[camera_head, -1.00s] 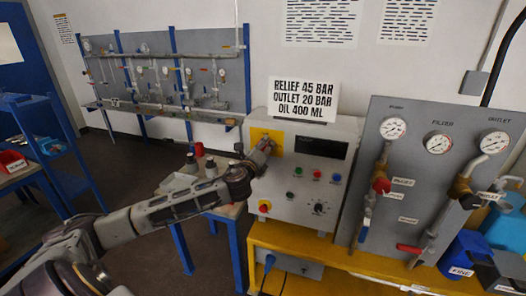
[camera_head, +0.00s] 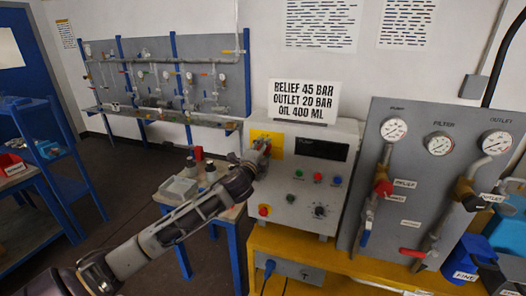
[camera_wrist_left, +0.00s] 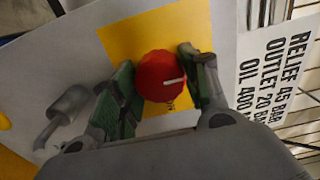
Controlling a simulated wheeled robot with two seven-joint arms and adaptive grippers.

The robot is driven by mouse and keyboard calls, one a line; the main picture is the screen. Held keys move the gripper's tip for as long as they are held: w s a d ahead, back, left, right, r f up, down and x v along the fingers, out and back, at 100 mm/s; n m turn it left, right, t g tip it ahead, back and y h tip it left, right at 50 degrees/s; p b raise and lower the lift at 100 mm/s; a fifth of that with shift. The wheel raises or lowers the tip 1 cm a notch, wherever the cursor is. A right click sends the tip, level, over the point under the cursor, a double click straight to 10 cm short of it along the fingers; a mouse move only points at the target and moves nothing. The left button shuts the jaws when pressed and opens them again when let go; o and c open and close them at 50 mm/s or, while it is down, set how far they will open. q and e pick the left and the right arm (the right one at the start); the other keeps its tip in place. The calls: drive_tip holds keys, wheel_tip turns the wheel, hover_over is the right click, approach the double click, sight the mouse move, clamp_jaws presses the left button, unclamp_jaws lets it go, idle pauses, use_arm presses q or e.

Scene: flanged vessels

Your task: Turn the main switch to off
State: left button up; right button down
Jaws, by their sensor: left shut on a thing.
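The main switch is a red round knob (camera_wrist_left: 158,78) with a short white mark, on a yellow plate (camera_wrist_left: 125,38) in the left wrist view. The mark points to the right of that picture. My left gripper (camera_wrist_left: 157,70) has its green-padded fingers on either side of the knob, shut on it. In the head view, the yellow plate (camera_head: 275,137) is at the upper left of the light grey control box (camera_head: 290,180). There my left gripper (camera_head: 262,147) is in front of the plate and hides most of the knob. My right gripper is not in view.
The box also carries a dark display (camera_head: 321,148), several buttons, a black dial (camera_head: 320,211) and a red knob on yellow (camera_head: 264,211). A sign (camera_head: 303,101) stands on top. A gauge panel (camera_head: 400,230) stands to the right on a yellow bench (camera_head: 335,262).

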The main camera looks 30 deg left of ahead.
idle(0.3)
use_arm(q)
drive_tip(key=o, duration=1)
drive_tip(key=shift+s, duration=0.2)
drive_tip(key=shift+v, duration=5.8)
drive_tip(key=shift+f, duration=0.1)
